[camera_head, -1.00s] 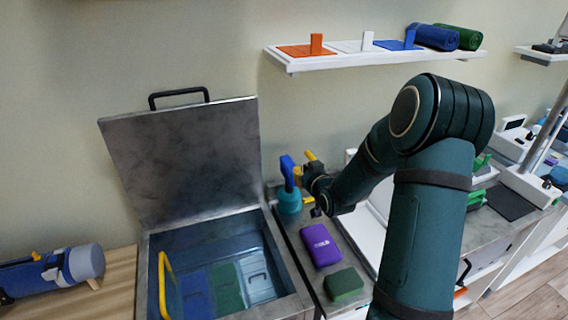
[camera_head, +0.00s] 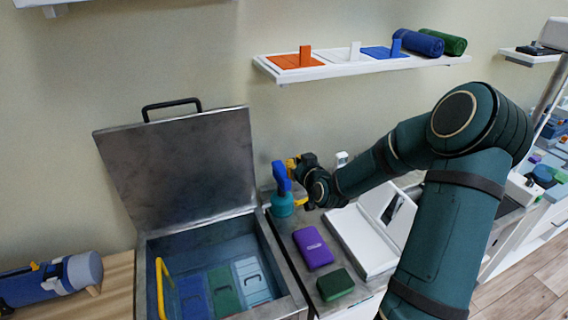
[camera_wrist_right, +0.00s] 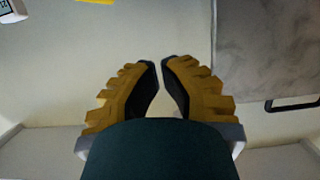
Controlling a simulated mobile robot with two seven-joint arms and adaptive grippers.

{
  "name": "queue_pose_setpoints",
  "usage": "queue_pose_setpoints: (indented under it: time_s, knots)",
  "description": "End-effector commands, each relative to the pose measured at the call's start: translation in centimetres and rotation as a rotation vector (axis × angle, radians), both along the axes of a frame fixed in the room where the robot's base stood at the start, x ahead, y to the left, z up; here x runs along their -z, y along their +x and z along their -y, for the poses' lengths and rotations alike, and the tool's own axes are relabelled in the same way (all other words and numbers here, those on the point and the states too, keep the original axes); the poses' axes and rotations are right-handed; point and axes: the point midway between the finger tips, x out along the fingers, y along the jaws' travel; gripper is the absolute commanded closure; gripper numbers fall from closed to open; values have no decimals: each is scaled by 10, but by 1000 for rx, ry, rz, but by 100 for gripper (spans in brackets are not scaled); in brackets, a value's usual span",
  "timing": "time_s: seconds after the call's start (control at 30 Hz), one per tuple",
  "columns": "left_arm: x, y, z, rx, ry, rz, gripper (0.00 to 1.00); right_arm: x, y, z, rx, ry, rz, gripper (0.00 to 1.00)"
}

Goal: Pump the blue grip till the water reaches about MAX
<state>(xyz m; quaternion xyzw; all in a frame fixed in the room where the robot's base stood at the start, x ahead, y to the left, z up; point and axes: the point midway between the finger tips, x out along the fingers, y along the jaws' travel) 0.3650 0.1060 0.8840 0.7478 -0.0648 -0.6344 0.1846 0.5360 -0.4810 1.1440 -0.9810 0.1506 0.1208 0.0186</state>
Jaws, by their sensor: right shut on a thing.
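A round teal pump base (camera_head: 283,207) with a blue grip (camera_head: 281,178) on top stands on the metal rim right of the open tank (camera_head: 262,245). My right gripper (camera_head: 296,183) is at the blue grip, its yellow fingers shut on it from the right. In the right wrist view, the right gripper (camera_wrist_right: 161,65) has its padded fingertips close together; the grip cannot be made out there. The tank holds bluish water over several colored packs (camera_head: 222,285). I cannot read a MAX mark or the exact level. My left gripper is not in view.
The tank lid (camera_head: 178,165) stands open against the wall. A yellow handle (camera_head: 162,285) is at the tank's left side. A purple box (camera_head: 313,248) and a green block (camera_head: 335,285) lie right of the tank, below my arm. A shelf (camera_head: 350,68) hangs above.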

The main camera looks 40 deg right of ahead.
Motion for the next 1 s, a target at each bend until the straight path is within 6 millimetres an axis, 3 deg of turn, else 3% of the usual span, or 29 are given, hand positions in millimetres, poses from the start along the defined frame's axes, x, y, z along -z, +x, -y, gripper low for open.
queue_pose_setpoints:
  time_s: [0.27, 0.47, 0.87, 1.0]
  knots:
    - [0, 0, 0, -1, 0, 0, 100, 1, 5, 1, -1, 0, 1, 100]
    - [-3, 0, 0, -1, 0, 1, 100, 7, 28, 8, -1, 4, 1, 100]
    - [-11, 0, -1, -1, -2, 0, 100, 25, 96, 29, 0, 4, 1, 100]
    - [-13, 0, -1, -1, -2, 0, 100, 48, 93, 29, 0, 4, -2, 100]
